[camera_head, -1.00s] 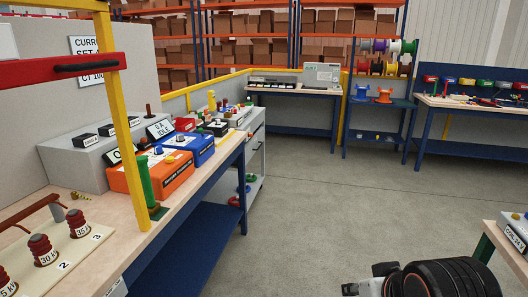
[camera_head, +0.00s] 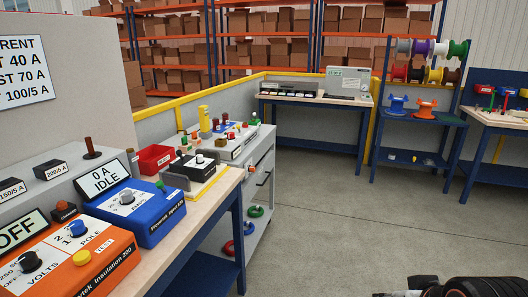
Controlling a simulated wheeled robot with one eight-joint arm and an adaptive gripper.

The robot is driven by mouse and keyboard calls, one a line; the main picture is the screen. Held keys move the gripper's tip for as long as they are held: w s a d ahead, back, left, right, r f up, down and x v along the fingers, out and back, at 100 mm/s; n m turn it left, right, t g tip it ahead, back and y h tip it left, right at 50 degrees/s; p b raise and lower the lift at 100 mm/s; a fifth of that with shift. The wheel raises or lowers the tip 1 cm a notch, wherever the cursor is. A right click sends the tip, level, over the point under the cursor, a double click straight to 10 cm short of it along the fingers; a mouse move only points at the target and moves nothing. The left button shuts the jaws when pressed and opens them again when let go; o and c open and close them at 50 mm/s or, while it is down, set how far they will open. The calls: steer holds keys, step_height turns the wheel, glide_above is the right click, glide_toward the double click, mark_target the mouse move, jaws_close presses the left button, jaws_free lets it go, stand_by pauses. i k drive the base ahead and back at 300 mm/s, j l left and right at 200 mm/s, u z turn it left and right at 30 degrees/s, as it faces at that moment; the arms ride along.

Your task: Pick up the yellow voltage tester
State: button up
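A yellow upright object (camera_head: 204,119) stands at the back of the grey cabinet top, beyond the workbench; it looks like the yellow voltage tester, but it is too small to be sure. Small coloured parts stand around its foot. Part of my dark arm, with a small grey piece at its left, shows at the bottom right edge, far from the yellow object. My gripper's fingers cannot be made out there, and the frame's lower edge cuts them off.
An orange insulation tester (camera_head: 75,262), a blue device (camera_head: 137,212), a red bin (camera_head: 155,158) and a black device (camera_head: 196,169) crowd the left workbench. A yellow rail (camera_head: 180,117) runs behind the cabinet (camera_head: 258,185). The grey floor (camera_head: 350,225) is open to the right.

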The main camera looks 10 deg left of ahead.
mark_target(203, 110)
steer(key=i+u, duration=0.35)
steer(key=i, duration=0.2)
steer(key=i+l+u, duration=0.15)
steer(key=i+u, duration=0.2)
steer(key=i, duration=0.15)
steer(key=i+l+u, duration=0.35)
steer(key=i, duration=0.15)
steer(key=i+l+u, duration=0.4)
steer(key=i+l, duration=1.45)
